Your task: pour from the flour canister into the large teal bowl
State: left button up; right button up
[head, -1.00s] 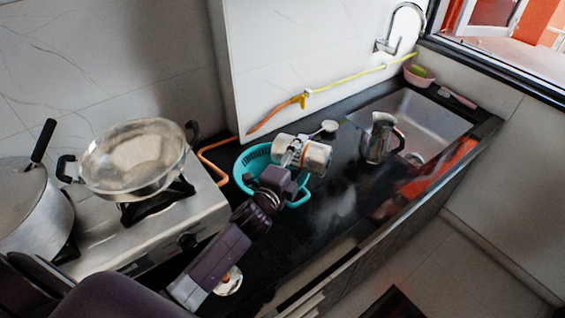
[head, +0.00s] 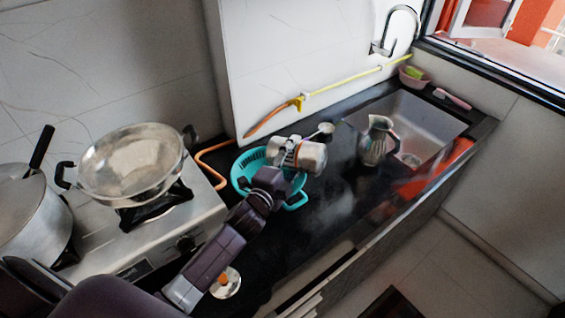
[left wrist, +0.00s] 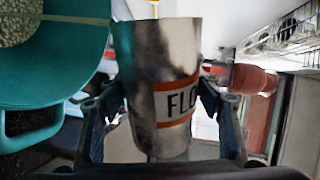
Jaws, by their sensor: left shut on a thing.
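The flour canister (head: 312,156) is a metal cylinder with an orange-edged label. It lies roughly on its side in the head view, over the large teal bowl (head: 241,172). My left gripper (head: 288,158) is shut around the canister and holds it up. In the left wrist view the canister (left wrist: 160,60) shows the letters "FLO" between the fingers. The teal bowl (left wrist: 85,65) is at upper left there, with a speckled, greyish surface inside it. The canister's mouth and any flow cannot be made out. My right gripper is not in view.
A metal jug (head: 375,142) stands on the dark counter right of the bowl, by the sink (head: 425,125). A stove with a wide pan (head: 130,165) and a pot (head: 25,215) is at left. A small orange-topped lid (head: 226,283) lies near my arm.

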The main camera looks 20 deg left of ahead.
pick_arm(q)
jog(key=shift+r, duration=0.3)
jog(key=shift+a+r+n+p, duration=0.2)
jog(key=shift+a+n+p, duration=0.15)
jog(key=shift+n+p, duration=0.2)
jog(key=shift+w+r, duration=0.1)
dwell(0.4)
jog(key=shift+a+r+n+p, duration=0.15)
jog(key=shift+a+n+p, duration=0.15)
jog(key=shift+n, duration=0.15)
jog(key=shift+a+r+n+h, duration=0.1)
jog(key=shift+n+h, duration=0.2)
dwell(0.3)
jog(key=shift+a+r+n+p, duration=0.2)
jog(key=shift+a+n+p, duration=0.25)
jog(key=shift+n, duration=0.15)
dwell(0.6)
